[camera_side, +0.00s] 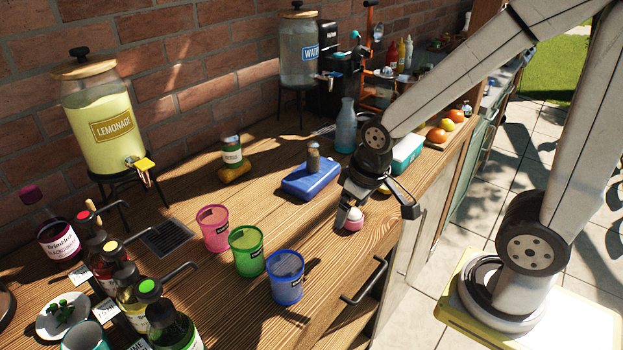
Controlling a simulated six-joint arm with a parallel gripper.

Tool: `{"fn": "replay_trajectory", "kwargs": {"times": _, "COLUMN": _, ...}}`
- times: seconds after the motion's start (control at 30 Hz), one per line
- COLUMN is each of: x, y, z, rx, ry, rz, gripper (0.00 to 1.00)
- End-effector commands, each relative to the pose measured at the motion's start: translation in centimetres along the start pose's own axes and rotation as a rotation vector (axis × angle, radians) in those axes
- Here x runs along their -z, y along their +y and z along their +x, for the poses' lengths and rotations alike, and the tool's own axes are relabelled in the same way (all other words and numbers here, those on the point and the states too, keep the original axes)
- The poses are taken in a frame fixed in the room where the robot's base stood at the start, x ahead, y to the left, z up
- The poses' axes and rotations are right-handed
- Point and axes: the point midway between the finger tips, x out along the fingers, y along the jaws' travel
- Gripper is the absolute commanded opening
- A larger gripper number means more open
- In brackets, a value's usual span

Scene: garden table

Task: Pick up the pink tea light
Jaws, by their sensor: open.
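The pink tea light (354,224) is small and round, with a pale top, and rests on the wooden table near its front edge. My gripper (378,214) is above and around it, with its fingers spread wide. One dark finger is at the tea light's left and partly overlaps it in the picture. The other finger is off to the right, apart from it. I cannot tell whether the left finger touches the tea light.
A blue box (311,184) with a small jar on it lies just left of my gripper. Pink (213,232), green (246,254) and blue (286,281) cups stand in front left. A blue bottle (345,128) stands behind. The table's front edge is close on the right.

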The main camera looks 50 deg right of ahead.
Motion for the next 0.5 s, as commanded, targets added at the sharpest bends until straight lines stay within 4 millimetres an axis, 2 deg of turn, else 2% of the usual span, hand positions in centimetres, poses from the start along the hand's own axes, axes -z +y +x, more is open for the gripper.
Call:
{"fn": "replay_trajectory", "kwargs": {"times": 0.03, "x": 0.2, "y": 0.0, "z": -0.7, "rx": 0.0, "ry": 0.005, "rz": 0.0, "gripper": 1.0}}
{"fn": "replay_trajectory", "kwargs": {"times": 0.33, "x": 0.7, "y": 0.0, "z": -2.9, "rx": 0.0, "ry": 0.003, "rz": 0.0, "gripper": 1.0}}
{"fn": "replay_trajectory", "kwargs": {"times": 0.5, "x": 0.3, "y": 0.8, "z": -2.5, "rx": 0.014, "ry": -0.054, "rz": 0.101, "gripper": 1.0}}
